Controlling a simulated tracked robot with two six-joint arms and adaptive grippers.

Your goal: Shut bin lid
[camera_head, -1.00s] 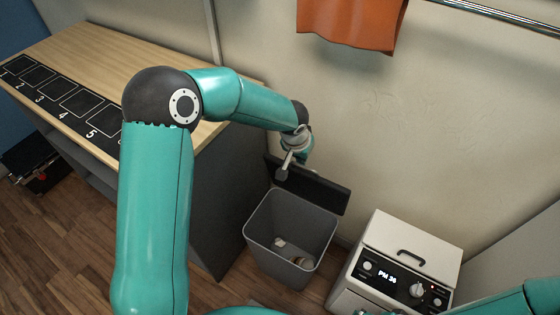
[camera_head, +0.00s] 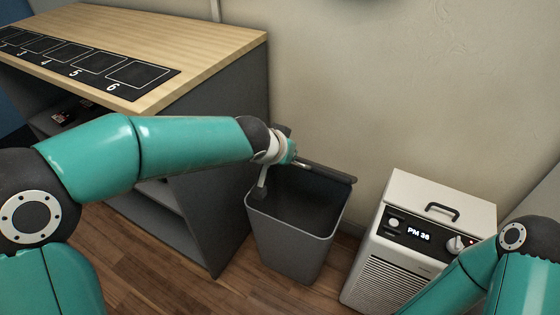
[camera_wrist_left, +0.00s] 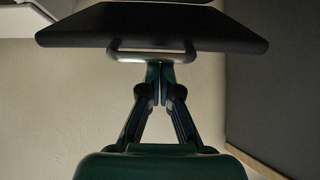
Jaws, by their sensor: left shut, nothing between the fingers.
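The grey bin (camera_head: 300,238) stands on the floor with its top open toward me. Its dark lid (camera_head: 328,174) shows nearly edge-on as a narrow strip along the back rim. In the left wrist view the lid (camera_wrist_left: 200,32) is a dark slab with a metal loop handle (camera_wrist_left: 125,56). My left gripper (camera_head: 299,162) is over the bin's back left, close to the lid; its shut, empty fingers (camera_wrist_left: 159,72) are at the handle. I cannot tell whether they touch it. My right arm enters at the lower right; its gripper is out of view.
A grey cabinet with a wooden top (camera_head: 205,45) and a numbered mat (camera_head: 160,77) stands left of the bin. A white appliance (camera_head: 440,215) with a dark handle stands close on its right. The wall is right behind the bin. Wooden floor (camera_head: 240,285) lies in front.

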